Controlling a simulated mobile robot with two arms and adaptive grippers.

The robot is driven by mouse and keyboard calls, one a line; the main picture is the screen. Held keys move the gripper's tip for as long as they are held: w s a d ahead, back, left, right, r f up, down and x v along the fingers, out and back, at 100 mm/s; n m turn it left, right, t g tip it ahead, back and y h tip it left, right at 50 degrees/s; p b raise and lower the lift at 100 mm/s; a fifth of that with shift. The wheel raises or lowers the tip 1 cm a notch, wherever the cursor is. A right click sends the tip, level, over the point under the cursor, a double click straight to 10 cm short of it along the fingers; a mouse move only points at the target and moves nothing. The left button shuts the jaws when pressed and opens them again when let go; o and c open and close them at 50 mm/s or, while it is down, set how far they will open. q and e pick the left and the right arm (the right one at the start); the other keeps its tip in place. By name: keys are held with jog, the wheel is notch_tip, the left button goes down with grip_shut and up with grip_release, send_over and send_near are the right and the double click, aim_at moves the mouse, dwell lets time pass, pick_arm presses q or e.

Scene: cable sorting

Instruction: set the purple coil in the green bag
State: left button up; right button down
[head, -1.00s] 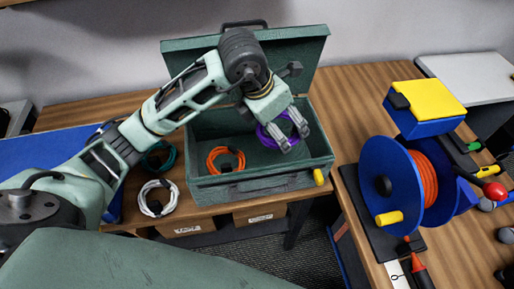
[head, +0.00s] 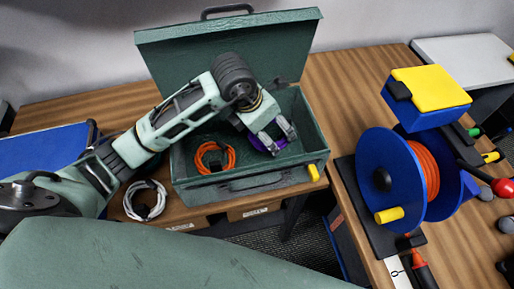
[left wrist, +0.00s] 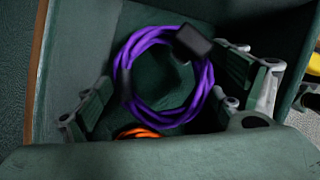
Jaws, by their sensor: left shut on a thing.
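The purple coil (head: 264,152) is held by my left gripper (head: 282,144) low inside the open green case (head: 212,192), toward its right side. The case looks like a rigid, lidded box, not a soft bag. In the left wrist view the purple coil (left wrist: 160,122) is a ring with a dark tie, lying between the two fingers (left wrist: 165,105). The dark green floor shows through it. Whether the coil touches the floor I cannot tell. My right gripper is not in view.
An orange coil (head: 214,158) lies in the case's left part, close to the purple one. The raised lid (head: 225,50) stands behind. A white coil (head: 146,200) lies on the table at left. A blue reel (head: 390,190) with orange cable stands right.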

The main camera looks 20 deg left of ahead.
pick_arm(q)
notch_tip(320, 180, down, 3)
jog(key=shift+s+r, duration=0.15)
jog(key=shift+r, duration=0.05)
jog(key=shift+f+p, duration=0.6)
jog(key=shift+f, duration=1.7)
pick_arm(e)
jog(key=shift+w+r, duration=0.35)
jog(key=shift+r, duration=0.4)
pick_arm(q)
jog(key=o, duration=1.1)
